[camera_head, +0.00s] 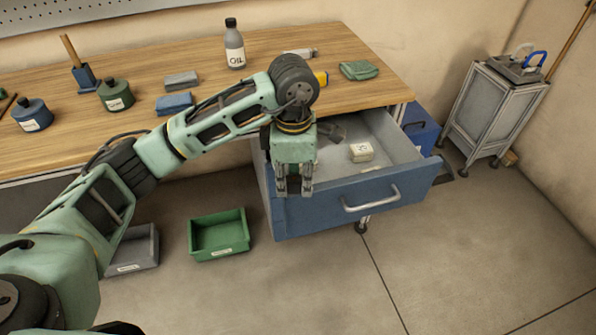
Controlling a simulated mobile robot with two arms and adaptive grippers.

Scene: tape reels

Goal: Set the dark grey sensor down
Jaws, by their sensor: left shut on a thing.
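My left gripper (294,188) points down over the left front of the open blue drawer (300,216), close to its front panel. It is shut on a small dark thing, taken as the dark grey sensor; the fingers hide most of it and its outline is hard to make out. I cannot tell its exact height above the drawer. Inside the drawer lie a pale labelled box (361,152) and a dark item (334,132) partly behind my gripper. My right gripper is not in view.
A green bin (219,234) and a grey bin (140,250) stand on the floor at left. The wooden bench (200,60) holds an oil bottle (234,45), folded cloths, and dark jars. A grey cabinet (490,110) stands at right. The drawer's right part has free room.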

